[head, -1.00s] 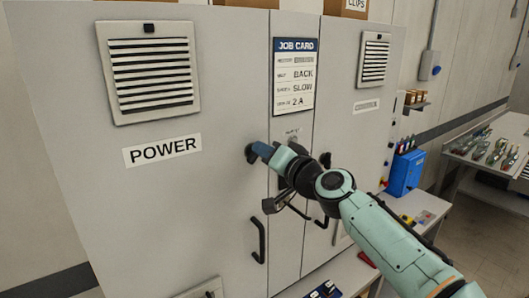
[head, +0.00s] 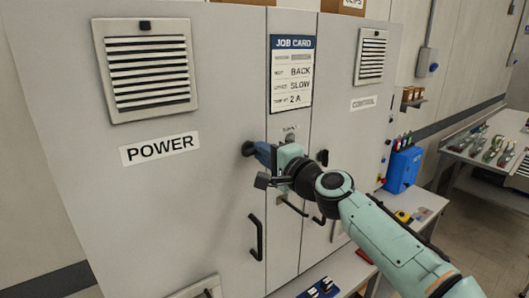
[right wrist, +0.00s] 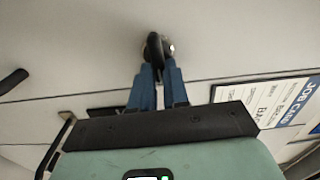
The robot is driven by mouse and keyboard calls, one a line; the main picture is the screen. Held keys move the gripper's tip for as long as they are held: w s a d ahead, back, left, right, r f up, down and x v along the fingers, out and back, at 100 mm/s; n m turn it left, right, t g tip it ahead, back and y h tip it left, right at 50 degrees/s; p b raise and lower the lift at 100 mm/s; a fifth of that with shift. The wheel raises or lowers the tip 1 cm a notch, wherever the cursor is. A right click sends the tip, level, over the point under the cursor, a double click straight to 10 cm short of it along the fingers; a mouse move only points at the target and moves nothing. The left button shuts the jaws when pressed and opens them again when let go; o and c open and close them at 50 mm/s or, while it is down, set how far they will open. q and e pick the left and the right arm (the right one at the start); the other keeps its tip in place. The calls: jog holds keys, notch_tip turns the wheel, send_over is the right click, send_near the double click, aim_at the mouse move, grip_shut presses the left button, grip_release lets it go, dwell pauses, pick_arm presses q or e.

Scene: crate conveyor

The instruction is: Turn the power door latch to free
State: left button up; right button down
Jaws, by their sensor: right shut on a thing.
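The power door latch (head: 247,148) is a small dark knob near the right edge of the grey power door (head: 215,100), right of the POWER label (head: 160,148). My right gripper (head: 256,151) reaches it from the right, with its blue fingers shut on it. In the right wrist view the latch (right wrist: 154,46) shows dark, with a shiny round part beside it, between the tips of the right gripper (right wrist: 158,66). The fingers hide part of the latch, and its exact angle is hard to tell. My left gripper is not in view.
A black door handle (head: 257,237) is below the latch. The job card (head: 292,72) hangs on the middle panel. The control door (head: 350,125) has its own dark latch (head: 322,157), close to my right arm. A blue box (head: 403,170) stands at the right.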

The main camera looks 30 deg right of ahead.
jog(key=shift+m, duration=0.3)
jog(key=c, duration=1.1)
grip_release()
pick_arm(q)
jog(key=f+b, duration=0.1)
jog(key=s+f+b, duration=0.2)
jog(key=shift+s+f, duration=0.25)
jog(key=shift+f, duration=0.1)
pick_arm(e)
jog(key=s, duration=0.9)
jog(key=s+d, duration=0.1)
jog(key=s, duration=0.3)
jog(key=shift+s, duration=0.15)
